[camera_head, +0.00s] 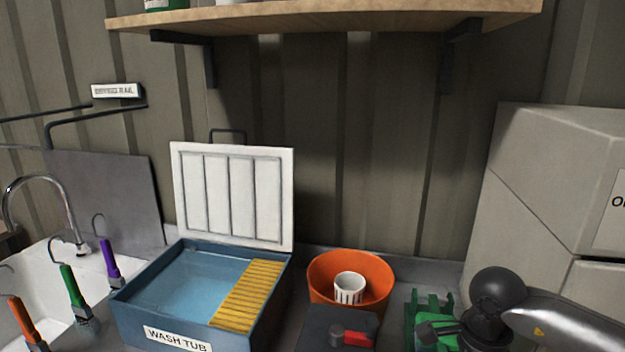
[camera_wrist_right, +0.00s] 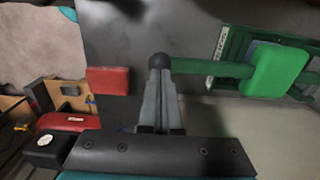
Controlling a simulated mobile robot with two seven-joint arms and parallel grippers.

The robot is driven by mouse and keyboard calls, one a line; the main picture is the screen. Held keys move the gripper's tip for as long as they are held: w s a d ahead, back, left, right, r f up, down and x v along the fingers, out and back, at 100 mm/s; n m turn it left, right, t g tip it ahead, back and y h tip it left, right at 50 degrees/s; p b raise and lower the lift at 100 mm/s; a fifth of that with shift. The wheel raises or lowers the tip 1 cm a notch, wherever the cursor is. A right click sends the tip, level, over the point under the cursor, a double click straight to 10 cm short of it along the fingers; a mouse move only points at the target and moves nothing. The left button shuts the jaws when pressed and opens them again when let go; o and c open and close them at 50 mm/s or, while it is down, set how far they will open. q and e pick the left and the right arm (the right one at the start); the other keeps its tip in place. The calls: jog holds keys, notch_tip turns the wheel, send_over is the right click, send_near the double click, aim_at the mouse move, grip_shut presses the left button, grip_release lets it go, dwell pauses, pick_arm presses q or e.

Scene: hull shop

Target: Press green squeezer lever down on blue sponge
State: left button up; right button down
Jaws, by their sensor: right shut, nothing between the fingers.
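The green squeezer (camera_head: 448,304) stands at the lower right in the head view, partly hidden by my right arm. In the right wrist view its green lever (camera_wrist_right: 212,68) runs from a broad green press plate (camera_wrist_right: 275,70) to a dark round knob (camera_wrist_right: 160,61). A narrow blue-grey strip, perhaps the blue sponge (camera_wrist_right: 258,46), shows at the plate's edge; most of it is hidden. My right gripper (camera_wrist_right: 160,78) is shut and empty, its fingertips at the knob; I cannot tell whether they touch. My left gripper is not in view.
An open blue wash tub (camera_head: 135,313) with a yellow ribbed board (camera_head: 247,295) stands left of centre. An orange bowl (camera_head: 330,268) holding a white cup (camera_head: 349,289) stands left of the squeezer. A dark box with a red handle (camera_head: 350,338) is in front. A shelf (camera_head: 330,15) hangs above.

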jog(key=shift+f, duration=0.1)
jog(key=shift+f+b, duration=0.85)
jog(key=shift+f, duration=0.05)
jog(key=shift+r, duration=0.1)
jog(key=shift+s+f, duration=0.2)
jog(key=shift+f, duration=0.05)
dwell(1.8)
notch_tip(320, 180, up, 8)
jog(key=p, duration=0.5)
jog(key=shift+w+r, duration=0.2)
dwell(0.4)
